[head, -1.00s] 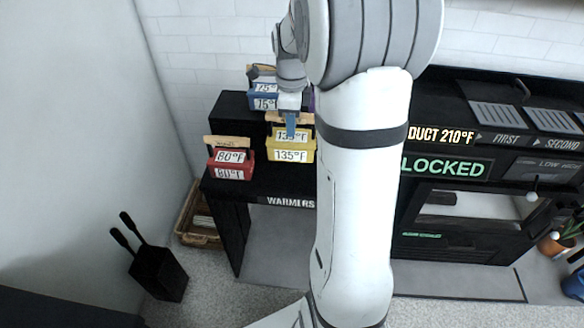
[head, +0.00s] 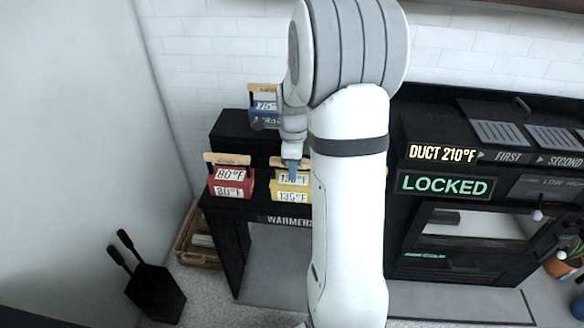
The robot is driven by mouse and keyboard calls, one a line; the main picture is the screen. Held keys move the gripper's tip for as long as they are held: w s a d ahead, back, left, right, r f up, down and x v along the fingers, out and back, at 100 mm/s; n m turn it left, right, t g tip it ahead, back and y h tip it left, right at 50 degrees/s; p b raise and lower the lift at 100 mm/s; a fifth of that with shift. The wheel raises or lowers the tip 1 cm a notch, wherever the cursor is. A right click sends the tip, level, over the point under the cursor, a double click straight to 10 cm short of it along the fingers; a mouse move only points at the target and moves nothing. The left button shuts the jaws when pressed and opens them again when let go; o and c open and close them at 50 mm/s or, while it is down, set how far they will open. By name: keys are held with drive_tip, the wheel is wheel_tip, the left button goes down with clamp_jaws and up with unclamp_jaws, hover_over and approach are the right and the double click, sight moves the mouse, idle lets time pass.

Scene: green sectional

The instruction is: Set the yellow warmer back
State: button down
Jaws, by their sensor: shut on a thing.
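The yellow warmer (head: 290,198), labelled 135°F with a wooden handle, is on or just above the front of the black WARMERS stand (head: 222,201). I cannot tell whether its base touches. My gripper (head: 291,172), with blue fingertips, is shut on the yellow warmer from above, at its top. My arm hides the warmer's right side. The red warmer (head: 232,191), labelled 80°F, sits to its left with a gap between. A blue warmer (head: 262,118), labelled 75°F, sits on the higher back step, partly behind my gripper.
To the right is a black unit with a LOCKED display (head: 444,186) and a DUCT 210°F sign (head: 441,154). A wicker basket (head: 197,240) and a black block with two handles (head: 157,293) stand on the floor at left. My arm hides the stand's right part.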

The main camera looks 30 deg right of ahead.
drive_tip(key=shift+f, duration=0.1)
drive_tip(key=c, duration=1.3)
unclamp_jaws()
drive_tip(key=shift+o, duration=0.2)
